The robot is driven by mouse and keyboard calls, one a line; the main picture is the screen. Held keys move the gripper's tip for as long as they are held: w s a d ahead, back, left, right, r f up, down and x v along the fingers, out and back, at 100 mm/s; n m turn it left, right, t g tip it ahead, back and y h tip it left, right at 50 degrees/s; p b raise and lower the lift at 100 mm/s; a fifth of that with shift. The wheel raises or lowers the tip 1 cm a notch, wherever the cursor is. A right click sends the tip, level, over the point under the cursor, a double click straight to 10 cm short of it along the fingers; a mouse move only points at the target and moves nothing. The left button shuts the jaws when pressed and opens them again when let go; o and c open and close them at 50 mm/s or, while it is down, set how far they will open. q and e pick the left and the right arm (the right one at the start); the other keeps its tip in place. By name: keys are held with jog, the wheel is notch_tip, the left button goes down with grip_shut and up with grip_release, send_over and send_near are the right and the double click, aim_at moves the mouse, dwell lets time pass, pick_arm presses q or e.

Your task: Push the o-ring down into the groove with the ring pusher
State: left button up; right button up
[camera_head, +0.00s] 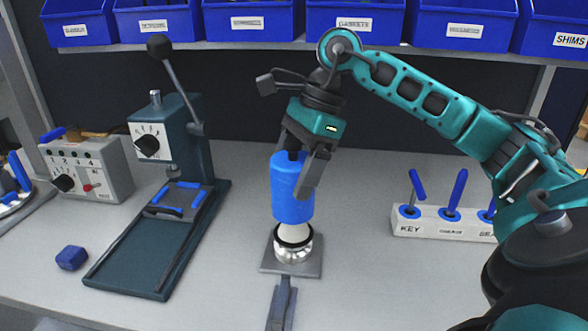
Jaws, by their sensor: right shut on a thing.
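My right gripper (303,160) is shut on the blue handle of the ring pusher (292,190), which it holds upright. The pusher's pale lower end reaches down to a shiny metal housing (293,251). A black o-ring (292,240) shows as a dark band around the pale end, at the top of the housing. Whether the ring lies in the groove cannot be told, and the pusher hides part of the housing top. The housing stands on a grey fixture plate (312,268) with a clamp bar in front. My left gripper is not in view.
A lever press (165,150) stands left, beside a grey control box (90,168). A small blue block (71,258) lies front left. A white tool rack (430,224) with blue-handled tools stands right. Blue bins (248,20) line the shelf above. Bench surface either side of the fixture is clear.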

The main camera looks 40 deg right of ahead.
aim_at(295, 140)
jog(key=shift+r+p, duration=1.05)
jog(key=shift+r, duration=0.45)
jog(key=shift+r+p, duration=0.9)
jog(key=shift+r, duration=0.1)
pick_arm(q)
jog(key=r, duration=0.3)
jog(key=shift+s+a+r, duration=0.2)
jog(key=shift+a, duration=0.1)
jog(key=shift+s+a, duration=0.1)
pick_arm(e)
jog(key=shift+a+f, duration=0.1)
